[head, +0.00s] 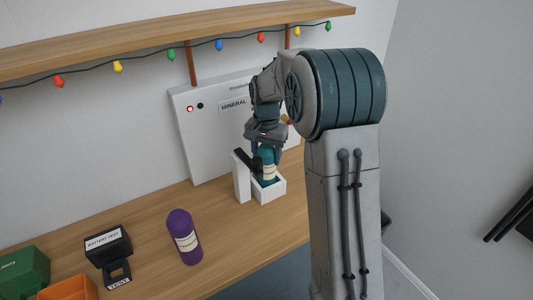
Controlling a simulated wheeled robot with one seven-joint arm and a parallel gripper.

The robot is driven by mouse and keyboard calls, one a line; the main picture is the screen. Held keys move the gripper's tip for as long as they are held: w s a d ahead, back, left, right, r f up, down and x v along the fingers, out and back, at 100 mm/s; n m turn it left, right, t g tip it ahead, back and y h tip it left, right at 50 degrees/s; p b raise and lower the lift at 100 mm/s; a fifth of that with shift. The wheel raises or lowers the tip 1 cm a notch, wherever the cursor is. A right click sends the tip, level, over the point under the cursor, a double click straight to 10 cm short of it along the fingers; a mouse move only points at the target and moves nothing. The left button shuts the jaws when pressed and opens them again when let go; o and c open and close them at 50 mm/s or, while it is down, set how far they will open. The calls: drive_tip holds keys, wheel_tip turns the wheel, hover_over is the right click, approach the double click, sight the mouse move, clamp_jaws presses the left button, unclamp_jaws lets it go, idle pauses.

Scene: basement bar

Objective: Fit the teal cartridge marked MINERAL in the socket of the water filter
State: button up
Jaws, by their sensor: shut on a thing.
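The teal cartridge (269,171) stands about upright in the white open-topped holder (272,192) at the front of the water filter. My gripper (266,150) is shut on its upper part. The cartridge's pale label shows just above the holder's rim; its lower end is hidden, so I cannot tell how deep it sits or whether it is seated. The water filter (212,150) is a white panel against the wall, with a MINERAL label and a lit red lamp. My wrist covers part of the panel and the cartridge's top.
A black battery tester (108,250), a green box (24,270) and an orange bin (69,289) are at the left. A wooden shelf (180,31) with coloured lights hangs above the filter.

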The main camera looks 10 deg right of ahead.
drive_tip(key=o, duration=1.7)
drive_tip(key=shift+c, duration=0.2)
drive_tip(key=shift+r+b, duration=0.55)
drive_tip(key=shift+r, duration=3.25)
drive_tip(key=shift+s, duration=0.1)
drive_tip(key=s+r+n+t, duration=0.2)
drive_tip(key=s+r+n, duration=0.15)
drive_tip(key=s, duration=0.85)
drive_tip(key=s+f+n+t, duration=0.1)
drive_tip(key=s+f+n, duration=0.2)
drive_tip(key=s, duration=1.3)
drive_tip(key=shift+f+n, duration=0.35)
drive_tip(key=shift+f, duration=0.25)
